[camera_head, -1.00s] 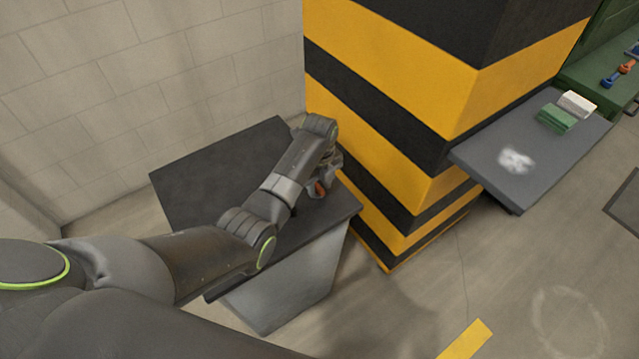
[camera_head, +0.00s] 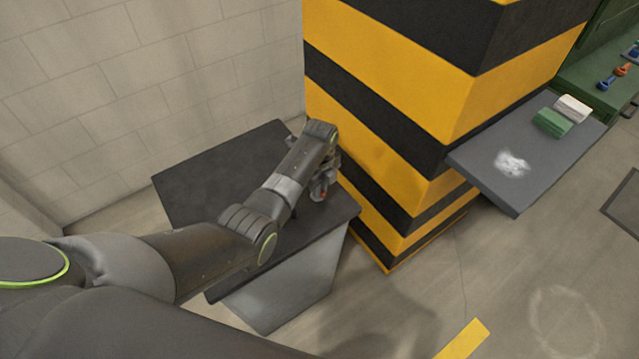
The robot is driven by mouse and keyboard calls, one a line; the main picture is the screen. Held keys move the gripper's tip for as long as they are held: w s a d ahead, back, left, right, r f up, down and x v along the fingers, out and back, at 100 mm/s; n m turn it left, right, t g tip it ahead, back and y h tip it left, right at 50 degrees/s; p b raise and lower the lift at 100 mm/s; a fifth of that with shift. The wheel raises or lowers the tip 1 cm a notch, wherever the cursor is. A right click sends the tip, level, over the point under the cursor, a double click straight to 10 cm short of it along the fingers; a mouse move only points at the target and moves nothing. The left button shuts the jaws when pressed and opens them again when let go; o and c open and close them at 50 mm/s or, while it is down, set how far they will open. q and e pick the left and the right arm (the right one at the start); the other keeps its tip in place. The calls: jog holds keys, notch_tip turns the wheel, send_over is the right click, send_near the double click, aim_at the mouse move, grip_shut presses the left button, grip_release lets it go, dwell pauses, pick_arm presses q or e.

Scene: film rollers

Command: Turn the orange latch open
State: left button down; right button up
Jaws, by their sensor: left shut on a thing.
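My right gripper is not in view.
A yellow and black striped pillar (camera_head: 400,110) stands close to the right of the gripper. A grey shelf (camera_head: 500,195) holds a green block (camera_head: 552,122), a white block (camera_head: 573,108) and a white cloth-like patch (camera_head: 512,163). A block wall (camera_head: 150,70) is behind.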

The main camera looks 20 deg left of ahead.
pick_arm(q)
jog(key=n+p, duration=0.1)
jog(key=n, duration=0.1)
jog(key=shift+w+r+n+p, duration=0.1)
jog(key=shift+r+n+p, duration=0.05)
jog(key=shift+n+p, duration=0.2)
jog(key=n+p, duration=0.1)
jog(key=n, duration=0.2)
jog(key=shift+w+n, duration=0.1)
jog(key=shift+n, duration=0.25)
jog(key=n, duration=0.1)
jog(key=n+p, duration=0.1)
jog(key=n, duration=0.1)
jog(key=shift+w+n, duration=0.2)
jog(key=shift+n, duration=0.1)
jog(key=shift+w+a+n+p, duration=0.1)
jog(key=shift+n+p, duration=0.25)
jog(key=shift+n, duration=1.45)
jog(key=c, duration=1.4)
grip_release()
